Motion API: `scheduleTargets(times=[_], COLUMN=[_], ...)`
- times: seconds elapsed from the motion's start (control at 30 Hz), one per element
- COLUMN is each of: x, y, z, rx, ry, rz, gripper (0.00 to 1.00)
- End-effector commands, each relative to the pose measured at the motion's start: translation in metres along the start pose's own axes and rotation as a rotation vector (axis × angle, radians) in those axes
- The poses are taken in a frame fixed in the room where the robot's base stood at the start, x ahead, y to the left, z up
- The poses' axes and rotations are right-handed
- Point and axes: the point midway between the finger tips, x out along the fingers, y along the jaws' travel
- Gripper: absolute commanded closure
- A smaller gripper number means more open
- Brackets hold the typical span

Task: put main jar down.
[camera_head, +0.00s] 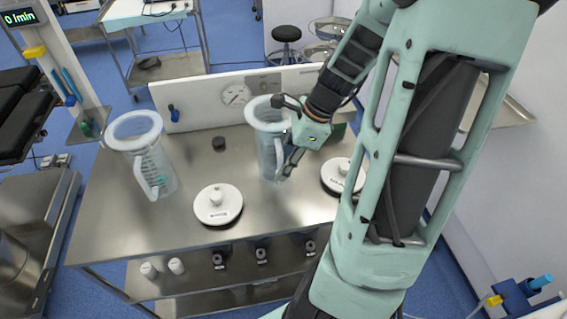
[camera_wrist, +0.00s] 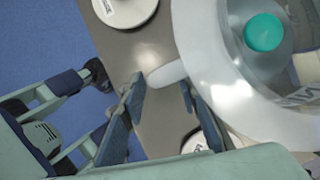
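Two clear jars with pale rims and side handles are on the steel table (camera_head: 110,225). One jar (camera_head: 148,160) stands at the left, and the other jar (camera_head: 265,125) is at the middle, beside my gripper (camera_head: 290,160); I cannot tell which is named main. The middle jar appears upright with its base on the tabletop. In the wrist view, the near jar (camera_wrist: 225,75) has a teal disc inside, and its pale handle (camera_wrist: 167,75) lies at the gap between my fingertips (camera_wrist: 162,92). My fingers are apart, with a visible gap beside the handle. My wrist hides part of this jar.
One white lid (camera_head: 218,206) lies at the table's front, and another lid (camera_head: 338,178) lies right of the middle jar. A small dark knob (camera_head: 218,144) sits between the jars. A panel with a gauge (camera_head: 236,95) runs along the back. The front left tabletop is clear.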

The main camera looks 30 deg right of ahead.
Motion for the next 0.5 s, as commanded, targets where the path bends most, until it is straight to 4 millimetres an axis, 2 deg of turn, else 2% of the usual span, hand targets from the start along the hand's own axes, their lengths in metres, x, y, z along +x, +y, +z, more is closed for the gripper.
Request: scheduleTargets(times=[0.13,0.27,0.5], x=[-0.001,-0.011,-0.06], y=[0.0,-0.001,-0.001], z=[0.0,0.001,0.001], rx=[0.0,0.0,-0.002], ry=[0.0,0.002,0.003], rz=[0.0,-0.003,-0.006], gripper=[0.71,0.71,0.71])
